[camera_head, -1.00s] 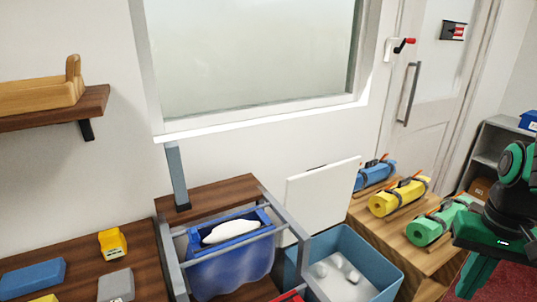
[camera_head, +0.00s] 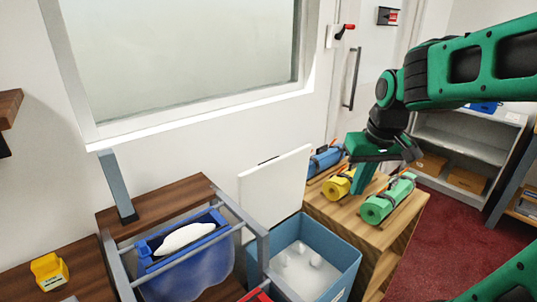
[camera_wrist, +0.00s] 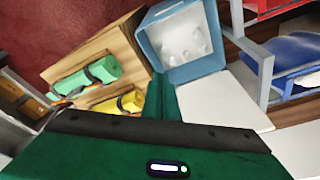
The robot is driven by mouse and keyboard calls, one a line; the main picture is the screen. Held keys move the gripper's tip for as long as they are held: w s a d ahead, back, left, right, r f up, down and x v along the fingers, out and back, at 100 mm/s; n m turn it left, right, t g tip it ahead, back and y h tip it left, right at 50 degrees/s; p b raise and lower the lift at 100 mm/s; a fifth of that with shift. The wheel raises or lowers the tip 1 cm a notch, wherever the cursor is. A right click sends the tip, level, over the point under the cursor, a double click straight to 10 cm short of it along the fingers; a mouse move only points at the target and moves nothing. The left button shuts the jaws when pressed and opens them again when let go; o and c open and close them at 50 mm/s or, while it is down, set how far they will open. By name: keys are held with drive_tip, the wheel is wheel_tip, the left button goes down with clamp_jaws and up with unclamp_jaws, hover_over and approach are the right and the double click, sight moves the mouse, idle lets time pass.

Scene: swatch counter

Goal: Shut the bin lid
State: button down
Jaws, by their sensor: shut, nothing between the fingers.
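The blue-grey bin (camera_head: 343,277) stands on the floor between a wooden rack and a wooden box stand, with several pale crumpled lumps inside. Its white lid (camera_head: 272,192) stands open, nearly upright at the bin's back. In the wrist view the bin (camera_wrist: 158,52) is at the top middle and the lid (camera_wrist: 225,100) lies below it in the picture. My green gripper (camera_head: 364,184) is shut and empty, above the rolls on the stand, to the right of the lid and apart from it. It also shows in the wrist view (camera_wrist: 161,82).
A wooden stand (camera_head: 400,240) holds blue, yellow and green (camera_head: 388,200) strapped rolls beneath my gripper. Left of the bin is a rack with grey rails and a blue bag (camera_head: 195,275). Red floor (camera_head: 455,235) is clear at right.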

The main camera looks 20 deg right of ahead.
drive_tip(key=w+a+r+n+t+y, duration=0.15)
drive_tip(key=w+a+r+n, duration=0.25)
drive_tip(key=w+a, duration=0.5)
drive_tip(key=w+a+r+n+t+y, duration=0.1)
drive_tip(key=w+a+r+n+t, duration=0.15)
drive_tip(key=w+a, duration=0.75)
drive_tip(key=shift+n, duration=0.25)
drive_tip(key=shift+w+d+f, duration=0.6)
drive_tip(key=shift+w+f, duration=0.35)
drive_tip(key=shift+f, duration=0.4)
drive_tip(key=shift+w+d+f, duration=0.55)
drive_tip(key=shift+w+f, duration=0.35)
drive_tip(key=shift+f, duration=0.5)
drive_tip(key=shift+w+d+f, duration=0.6)
drive_tip(key=shift+w+f, duration=0.35)
drive_tip(key=shift+f, duration=0.4)
drive_tip(key=shift+y, duration=0.25)
